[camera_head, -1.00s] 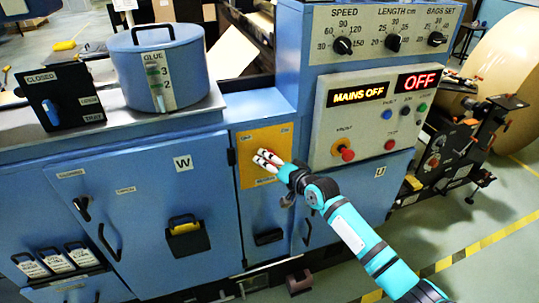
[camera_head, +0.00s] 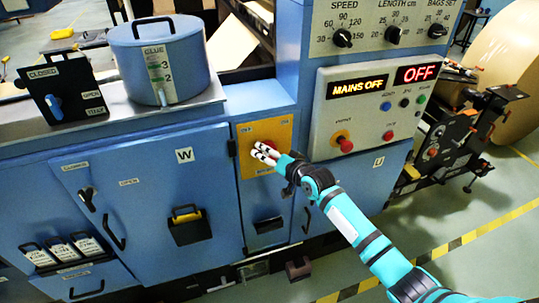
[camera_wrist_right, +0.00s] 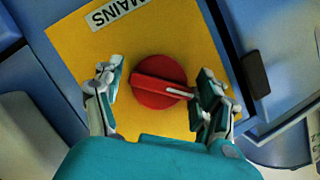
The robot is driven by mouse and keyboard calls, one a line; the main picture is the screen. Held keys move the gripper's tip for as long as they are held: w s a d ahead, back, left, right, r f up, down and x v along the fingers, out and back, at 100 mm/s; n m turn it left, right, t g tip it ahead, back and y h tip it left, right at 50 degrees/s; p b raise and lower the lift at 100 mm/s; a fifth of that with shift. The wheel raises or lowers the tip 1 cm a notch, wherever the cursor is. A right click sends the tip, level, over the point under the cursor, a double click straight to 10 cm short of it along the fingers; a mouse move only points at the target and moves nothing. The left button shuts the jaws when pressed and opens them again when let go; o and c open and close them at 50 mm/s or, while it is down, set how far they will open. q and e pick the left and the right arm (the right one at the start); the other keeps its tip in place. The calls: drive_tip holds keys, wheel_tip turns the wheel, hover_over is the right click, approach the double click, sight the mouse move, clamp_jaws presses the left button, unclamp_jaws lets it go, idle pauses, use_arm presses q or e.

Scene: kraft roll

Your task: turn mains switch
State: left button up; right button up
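The mains switch is a round red knob (camera_wrist_right: 157,82) with a raised bar and a white pointer line, seen in the right wrist view. It sits on a yellow plate (camera_wrist_right: 65,38) with a MAINS label (camera_wrist_right: 117,12). In the head view the yellow plate (camera_head: 278,132) is on the blue cabinet front, and my fingers mostly hide the knob. My right gripper (camera_wrist_right: 157,88) is open, with one finger on each side of the knob; I cannot tell whether they touch it. In the head view the gripper (camera_head: 264,154) is at the plate. My left gripper is not in view.
A control panel (camera_head: 360,125) right of the plate shows MAINS OFF (camera_head: 358,88) and OFF (camera_head: 416,74) and has a red knob (camera_head: 344,144). A blue glue pot (camera_head: 185,60) stands on the left. A cabinet door with a handle (camera_head: 187,215) is left of the plate.

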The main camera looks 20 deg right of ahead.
drive_tip(key=shift+o, duration=0.6)
drive_tip(key=shift+r, duration=0.1)
drive_tip(key=v, duration=1.2)
